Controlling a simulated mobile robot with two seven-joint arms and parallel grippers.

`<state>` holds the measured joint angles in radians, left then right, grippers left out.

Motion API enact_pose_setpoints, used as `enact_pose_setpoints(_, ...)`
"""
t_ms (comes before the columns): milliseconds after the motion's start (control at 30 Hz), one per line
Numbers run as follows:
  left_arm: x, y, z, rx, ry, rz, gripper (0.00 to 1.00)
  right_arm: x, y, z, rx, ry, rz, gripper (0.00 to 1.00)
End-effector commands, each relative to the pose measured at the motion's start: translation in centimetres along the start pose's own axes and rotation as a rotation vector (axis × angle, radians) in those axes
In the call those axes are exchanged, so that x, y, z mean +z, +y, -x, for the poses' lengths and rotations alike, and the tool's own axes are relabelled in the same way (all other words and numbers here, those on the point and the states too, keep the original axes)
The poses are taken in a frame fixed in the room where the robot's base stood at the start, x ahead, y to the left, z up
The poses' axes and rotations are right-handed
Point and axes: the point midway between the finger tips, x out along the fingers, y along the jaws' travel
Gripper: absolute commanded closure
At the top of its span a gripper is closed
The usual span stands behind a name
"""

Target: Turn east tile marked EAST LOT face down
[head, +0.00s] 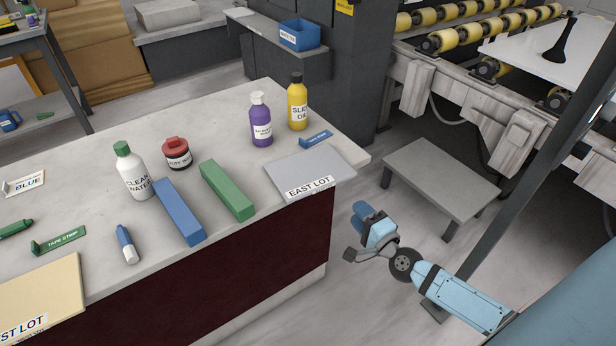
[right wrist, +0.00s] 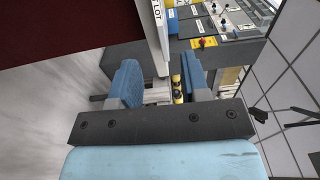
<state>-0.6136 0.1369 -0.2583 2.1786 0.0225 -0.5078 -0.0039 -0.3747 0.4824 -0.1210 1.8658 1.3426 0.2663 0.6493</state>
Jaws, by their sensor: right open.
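The grey east tile (head: 305,165) lies flat at the right end of the slab, its EAST LOT label facing up along the front edge. My right gripper (head: 356,235) is open and empty, off the slab to the right of and below the tile in the head view. In the right wrist view my right gripper (right wrist: 160,82) has its two blue fingers spread, and the tile's edge (right wrist: 159,32) with part of its label shows edge-on, in line with the gap. A cream tile (head: 40,295) reading "ST LOT" is cut off at lower left. My left gripper is not in view.
A small blue block (head: 316,139) lies behind the tile. Purple (head: 261,122) and yellow (head: 297,105) bottles stand nearby. Green (head: 227,190) and blue (head: 179,212) bars lie left of it. A low grey bench (head: 440,180) stands right of the slab (head: 210,110).

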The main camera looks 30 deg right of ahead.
Motion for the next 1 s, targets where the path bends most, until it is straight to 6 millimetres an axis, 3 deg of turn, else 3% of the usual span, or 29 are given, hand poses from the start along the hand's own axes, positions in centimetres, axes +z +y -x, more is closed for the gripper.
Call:
enact_pose_setpoints(300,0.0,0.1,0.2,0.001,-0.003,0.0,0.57,0.1,-0.2,-6.1,-0.001,-0.001,0.002,0.57)
enact_pose_setpoints(567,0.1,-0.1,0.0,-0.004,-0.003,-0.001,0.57,0.1,0.0,-8.1,-0.001,-0.003,0.002,0.57)
enact_pose_setpoints(800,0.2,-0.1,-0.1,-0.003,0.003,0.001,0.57,0.2,0.2,-11.7,-0.001,-0.002,0.004,0.57)
enact_pose_setpoints(1000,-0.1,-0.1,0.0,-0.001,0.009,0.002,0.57,0.2,0.2,-12.8,0.001,-0.003,0.004,0.57)
